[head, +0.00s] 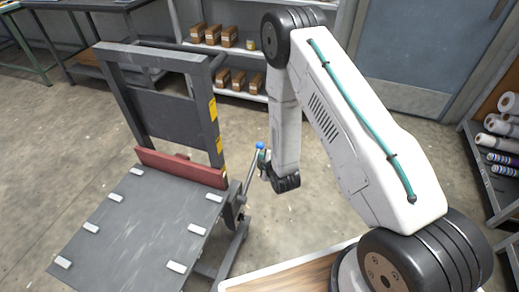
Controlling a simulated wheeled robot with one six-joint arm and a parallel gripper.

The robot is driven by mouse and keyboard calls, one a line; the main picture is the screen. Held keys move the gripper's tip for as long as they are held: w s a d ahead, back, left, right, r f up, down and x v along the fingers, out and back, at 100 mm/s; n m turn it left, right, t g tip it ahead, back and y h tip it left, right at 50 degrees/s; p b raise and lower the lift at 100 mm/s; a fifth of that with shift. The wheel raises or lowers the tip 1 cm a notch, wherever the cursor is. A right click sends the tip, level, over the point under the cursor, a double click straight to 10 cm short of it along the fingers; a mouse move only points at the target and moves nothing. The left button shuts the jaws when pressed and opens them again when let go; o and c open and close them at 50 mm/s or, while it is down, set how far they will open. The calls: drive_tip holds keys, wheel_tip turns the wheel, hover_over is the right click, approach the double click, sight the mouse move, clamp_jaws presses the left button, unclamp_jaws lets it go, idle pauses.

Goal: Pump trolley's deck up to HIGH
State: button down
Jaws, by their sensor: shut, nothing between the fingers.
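The trolley's dark grey deck (140,232), with several pale pads along its sides, lies level at the left. A red bar (180,167) runs along its back edge, in front of the upright frame (150,55). Yellow labels (213,108) mark the frame's right post; their writing is too small to read. The deck sits near the lowest label. A pump lever (248,178) with a blue knob (260,146) rises at the deck's right side. My gripper (263,162) is shut and empty, close beside the knob; its fingers are small and partly hidden, so contact is unclear.
Shelves (238,50) with brown boxes stand behind. A blue-grey door (410,50) is at the back right, and a rack of rolls (500,145) at the right edge. A wooden-topped surface (290,278) is in front. Floor between lever and shelves is clear.

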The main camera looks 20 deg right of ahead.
approach(259, 149)
drive_tip(key=w+a, duration=0.1)
drive_tip(key=a, duration=0.1)
drive_tip(key=w+a, duration=0.1)
drive_tip(key=w, duration=0.1)
drive_tip(key=shift+w+a+r, duration=0.35)
drive_tip(key=shift+r, duration=0.05)
drive_tip(key=shift+w+d+f, duration=0.9)
drive_tip(key=shift+w+f, duration=0.05)
drive_tip(key=shift+w, duration=0.2)
drive_tip(key=shift+w+d+f, duration=0.25)
drive_tip(key=shift+w+f, duration=0.05)
